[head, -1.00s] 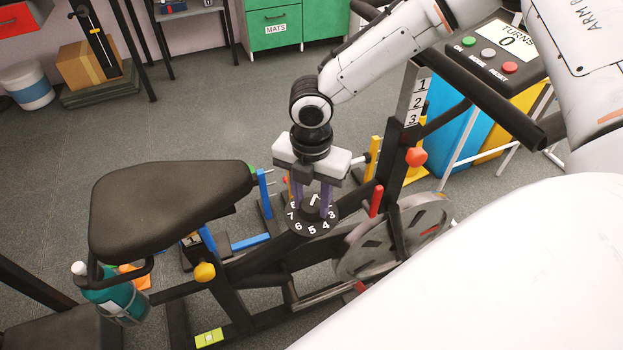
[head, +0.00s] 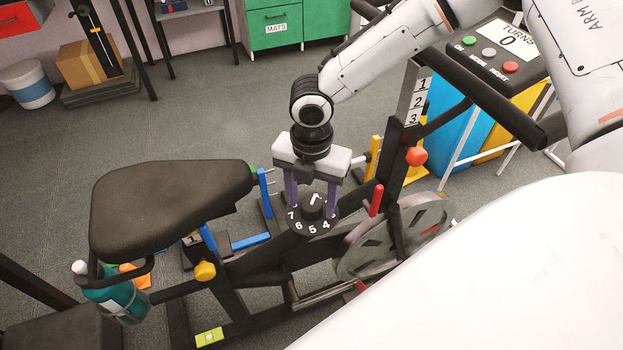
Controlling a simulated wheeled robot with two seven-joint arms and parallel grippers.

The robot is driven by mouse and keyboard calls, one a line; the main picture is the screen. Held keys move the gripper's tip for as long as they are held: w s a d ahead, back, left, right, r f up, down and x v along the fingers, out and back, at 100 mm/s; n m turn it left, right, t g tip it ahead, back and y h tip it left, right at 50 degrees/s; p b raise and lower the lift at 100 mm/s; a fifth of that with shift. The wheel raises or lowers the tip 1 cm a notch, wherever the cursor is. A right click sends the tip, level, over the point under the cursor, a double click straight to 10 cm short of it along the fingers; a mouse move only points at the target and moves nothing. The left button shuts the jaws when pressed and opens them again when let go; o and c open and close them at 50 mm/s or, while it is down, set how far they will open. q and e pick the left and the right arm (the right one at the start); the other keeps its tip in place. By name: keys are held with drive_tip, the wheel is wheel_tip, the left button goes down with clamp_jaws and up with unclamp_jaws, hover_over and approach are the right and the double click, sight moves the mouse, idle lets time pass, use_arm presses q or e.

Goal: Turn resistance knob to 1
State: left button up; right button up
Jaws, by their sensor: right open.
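The resistance knob (head: 311,208) is black with a white pointer mark and sits in a round black dial (head: 311,234) on the exercise bike's frame. The pointer aims toward the far side of the dial, tilted slightly right. The numbers 7, 6, 5 and 4 show along the near edge; the number at the pointer is hidden behind my gripper. My right gripper (head: 312,199) points down over the dial. Its purple fingers are open, one on each side of the knob, with a visible gap to it. My left gripper is out of view.
The bike's seat (head: 165,205) is at left, with a teal bottle (head: 120,299) below it. A black handlebar (head: 490,95) and a console (head: 495,55) reading 0 turns are upper right.

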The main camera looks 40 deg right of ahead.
sight(312, 205)
wheel_tip(312, 205, up, 10)
drive_tip(key=p, duration=0.2)
drive_tip(key=shift+r, duration=0.15)
drive_tip(key=shift+s, duration=0.1)
idle(0.5)
